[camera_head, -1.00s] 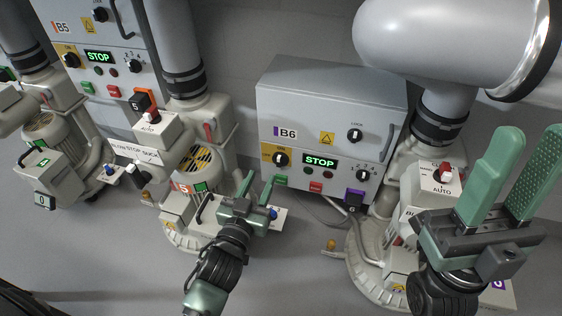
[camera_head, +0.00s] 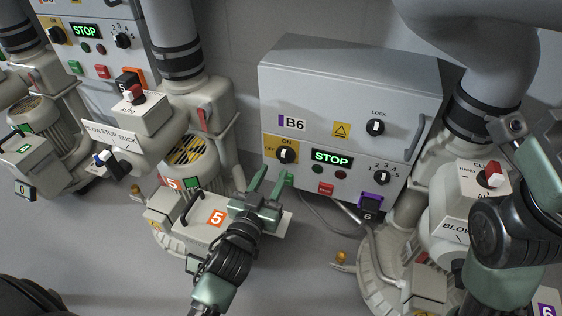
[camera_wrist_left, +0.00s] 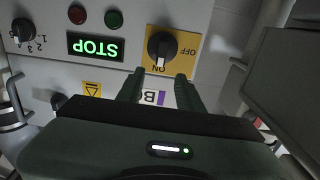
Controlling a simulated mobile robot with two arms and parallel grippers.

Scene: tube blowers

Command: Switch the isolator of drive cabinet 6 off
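Drive cabinet B6 (camera_head: 345,75) is a grey box with a green STOP display (camera_head: 332,157). Its isolator (camera_head: 286,155) is a black rotary knob on a yellow plate marked ON and OFF. In the left wrist view, which shows the cabinet upside down, the isolator (camera_wrist_left: 161,46) has its white mark towards ON. My left gripper (camera_head: 272,180) is open and empty, its fingertips just below the isolator in the head view. In the left wrist view its fingers (camera_wrist_left: 160,78) are spread, apart from the knob. My right gripper (camera_head: 540,145) is cut off at the right edge; its fingertips are unclear.
A LOCK knob (camera_head: 375,127), a numbered selector (camera_head: 382,178) and a red button (camera_head: 326,188) share the cabinet front. A blower with an orange 5 label (camera_head: 217,218) stands below my left arm. Machine 6's pipe (camera_head: 480,110) stands right of the cabinet.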

